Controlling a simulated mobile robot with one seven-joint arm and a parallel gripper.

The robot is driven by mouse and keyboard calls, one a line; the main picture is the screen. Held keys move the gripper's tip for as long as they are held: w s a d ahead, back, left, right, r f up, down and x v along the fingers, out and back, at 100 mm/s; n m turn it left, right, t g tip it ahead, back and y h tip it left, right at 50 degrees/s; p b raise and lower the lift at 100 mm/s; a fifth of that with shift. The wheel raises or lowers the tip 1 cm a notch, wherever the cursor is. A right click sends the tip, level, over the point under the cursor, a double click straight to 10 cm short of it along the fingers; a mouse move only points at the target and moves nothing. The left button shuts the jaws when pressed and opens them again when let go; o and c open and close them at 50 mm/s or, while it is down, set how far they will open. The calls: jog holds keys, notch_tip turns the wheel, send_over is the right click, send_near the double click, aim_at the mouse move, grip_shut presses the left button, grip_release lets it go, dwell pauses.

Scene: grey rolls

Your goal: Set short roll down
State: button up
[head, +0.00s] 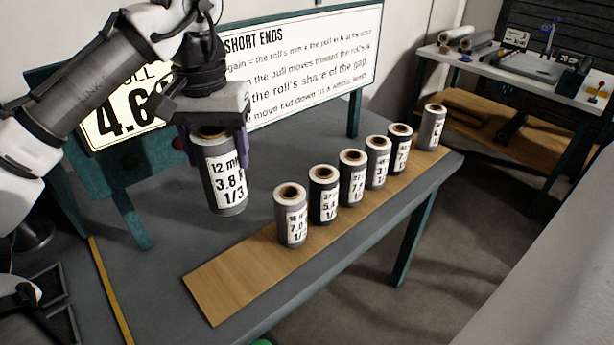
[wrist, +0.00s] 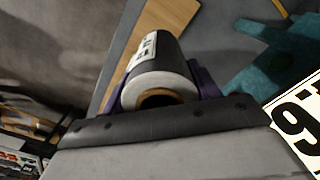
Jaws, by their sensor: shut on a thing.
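The short roll (head: 224,182) is a grey roll with a white label reading "12 m", "3.8" and "1/3". My gripper (head: 215,145) is shut on its upper part and holds it upright, to the left of the row on the wooden board. It looks raised above the grey table, though its exact height is hard to tell. The roll also shows in the wrist view (wrist: 163,70), with its pale end and brown core facing the camera between the purple fingers. The wooden board (head: 225,285) lies along the table's front edge, and its near left end is bare.
Several labelled rolls stand upright in a line on the board; the nearest roll (head: 290,222) is just right of the held one. A sign (head: 310,65) stands behind. A yellow strip (head: 110,290) lies on the table at left. A second bench (head: 530,70) stands far right.

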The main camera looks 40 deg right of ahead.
aim_at(225, 190)
notch_tip(225, 190, down, 20)
jog(key=p, duration=0.1)
dwell(0.5)
jog(key=shift+f, duration=0.2)
jog(key=o, duration=1.1)
jog(key=shift+c, duration=0.2)
jog(key=shift+r, duration=0.15)
notch_tip(225, 190, up, 12)
jog(key=shift+r+b, duration=0.1)
jog(key=shift+b, duration=0.55)
